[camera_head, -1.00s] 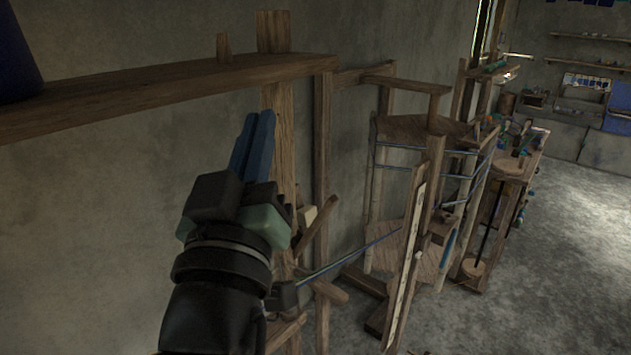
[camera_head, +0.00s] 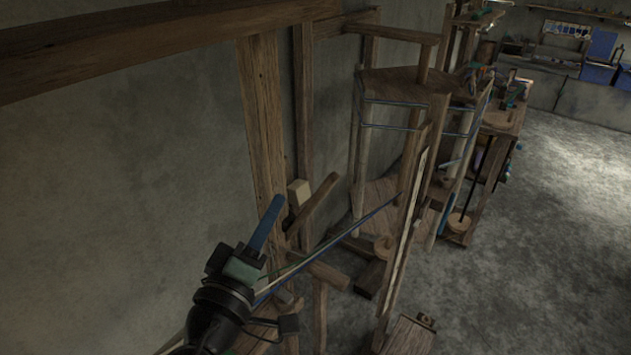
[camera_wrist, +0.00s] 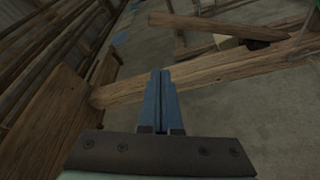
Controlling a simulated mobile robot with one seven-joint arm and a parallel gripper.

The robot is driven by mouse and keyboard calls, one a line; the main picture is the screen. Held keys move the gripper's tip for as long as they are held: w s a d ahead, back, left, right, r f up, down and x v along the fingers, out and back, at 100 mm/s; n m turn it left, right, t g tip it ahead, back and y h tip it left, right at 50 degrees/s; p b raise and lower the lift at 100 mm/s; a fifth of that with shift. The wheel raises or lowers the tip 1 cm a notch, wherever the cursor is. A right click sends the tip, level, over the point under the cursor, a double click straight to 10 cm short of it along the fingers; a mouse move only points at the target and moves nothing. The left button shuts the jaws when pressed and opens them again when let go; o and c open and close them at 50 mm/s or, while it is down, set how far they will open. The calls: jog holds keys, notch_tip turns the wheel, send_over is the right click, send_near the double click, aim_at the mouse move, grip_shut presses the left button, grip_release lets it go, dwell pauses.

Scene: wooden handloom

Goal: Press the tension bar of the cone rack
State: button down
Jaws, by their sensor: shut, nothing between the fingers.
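My gripper (camera_head: 274,203) has blue fingers pressed together with nothing between them. It points up and to the right, beside a tall wooden post (camera_head: 262,130). Just right of its fingertips in the head view is a short slanted wooden bar (camera_head: 316,206), which may be the tension bar; I cannot tell for sure. A pale block (camera_head: 298,192) sits by it. In the wrist view my fingertips (camera_wrist: 162,76) are centred, and a wooden bar (camera_wrist: 215,27) with a pale block (camera_wrist: 228,42) lies ahead, apart from them. I see no contact.
A thick wooden beam (camera_head: 150,45) spans the upper left. Threads (camera_head: 345,235) run from near my wrist to the wooden frame (camera_head: 402,88) at the right. In the wrist view a long plank (camera_wrist: 200,75) crosses behind the fingers. Floor (camera_head: 530,230) is clear at right.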

jog(key=shift+w+d+r, duration=0.1)
jog(key=p+x, duration=0.4)
jog(key=x, duration=0.5)
jog(key=d+f, duration=0.1)
jog(key=s+d+f+p, duration=0.1)
jog(key=d, duration=0.1)
jog(key=shift+s, duration=0.15)
